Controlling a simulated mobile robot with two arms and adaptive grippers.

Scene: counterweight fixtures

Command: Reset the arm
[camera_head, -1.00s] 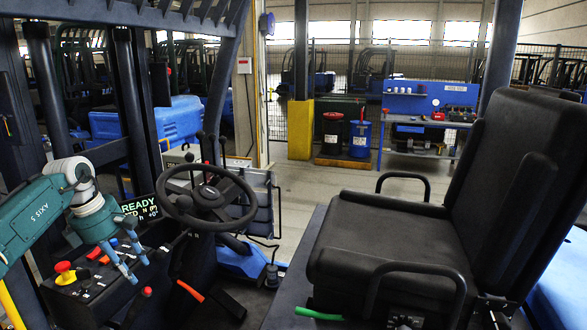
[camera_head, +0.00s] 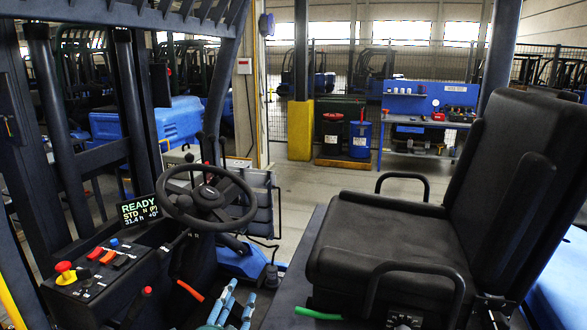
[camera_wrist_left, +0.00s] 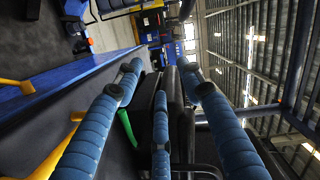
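My left gripper (camera_head: 238,294) is at the bottom edge of the head view, between the dashboard side and the seat. Its blue fingers point up and away, and most of the hand is cut off by the picture edge. In the left wrist view the gripper's fingers (camera_wrist_left: 160,80) are spread apart with nothing between them. My right gripper does not show in either view.
The black seat (camera_head: 385,235) stands right of the gripper, with a green lever (camera_head: 318,313) at its front edge. The steering wheel (camera_head: 207,200), READY display (camera_head: 139,210) and control panel with red emergency button (camera_head: 65,270) are at left. An orange-handled lever (camera_head: 190,291) is close by.

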